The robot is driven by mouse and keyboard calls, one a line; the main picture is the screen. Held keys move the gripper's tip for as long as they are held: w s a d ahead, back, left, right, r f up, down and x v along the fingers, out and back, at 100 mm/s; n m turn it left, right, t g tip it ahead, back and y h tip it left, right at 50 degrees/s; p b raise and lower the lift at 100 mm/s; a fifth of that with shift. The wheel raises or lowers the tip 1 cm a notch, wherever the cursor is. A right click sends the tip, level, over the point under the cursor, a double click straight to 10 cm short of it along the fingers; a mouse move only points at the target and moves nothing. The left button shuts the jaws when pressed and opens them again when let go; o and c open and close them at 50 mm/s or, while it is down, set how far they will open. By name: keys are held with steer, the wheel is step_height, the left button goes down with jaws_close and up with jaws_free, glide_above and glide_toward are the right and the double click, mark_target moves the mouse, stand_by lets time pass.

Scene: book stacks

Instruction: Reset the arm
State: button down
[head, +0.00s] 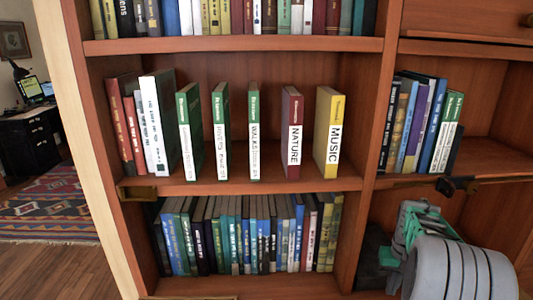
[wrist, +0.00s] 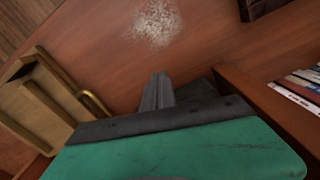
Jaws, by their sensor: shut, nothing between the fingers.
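My gripper (wrist: 157,90) shows in the wrist view with its grey fingers together and nothing between them. The green body of the gripper fills the bottom of that view. The fingers point at a reddish-brown wooden surface. In the head view my grey and green arm is at the lower right, in front of the right bay of the bookcase (head: 370,120); the fingertips cannot be made out clearly there.
Upright books, among them a red NATURE book (head: 292,132) and a yellow MUSIC book (head: 327,132), stand on the middle shelf. The lower shelf is packed with books (head: 250,235). A brass fitting (wrist: 50,100) is left of my fingers. Open floor (head: 55,268) lies at the left.

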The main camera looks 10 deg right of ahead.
steer(key=shift+m+g+y, duration=0.3)
steer(key=shift+m+g, duration=0.1)
steer(key=shift+m, duration=0.3)
steer(key=s+a+f, duration=0.1)
steer(key=s, duration=0.1)
steer(key=s+a+f, duration=0.1)
steer(key=s, duration=0.1)
steer(key=s+a+f, duration=0.2)
steer(key=shift+s, duration=0.2)
steer(key=shift+n, duration=0.5)
steer(key=s+a+r, duration=0.1)
steer(key=s+a, duration=0.1)
steer(key=a, duration=0.1)
steer(key=s+a, duration=0.3)
steer(key=a, duration=0.1)
steer(key=s+a+r, duration=0.1)
steer(key=s+a, duration=0.1)
steer(key=a, duration=0.2)
steer(key=shift+s+a+r, duration=0.2)
steer(key=shift+s+r, duration=0.1)
steer(key=a+r+n+t, duration=0.4)
steer(key=a+r, duration=0.4)
steer(key=a, duration=0.3)
steer(key=shift+w+a+r+n, duration=0.15)
steer(key=shift+a+r+n, duration=0.1)
steer(key=shift+r+n, duration=0.1)
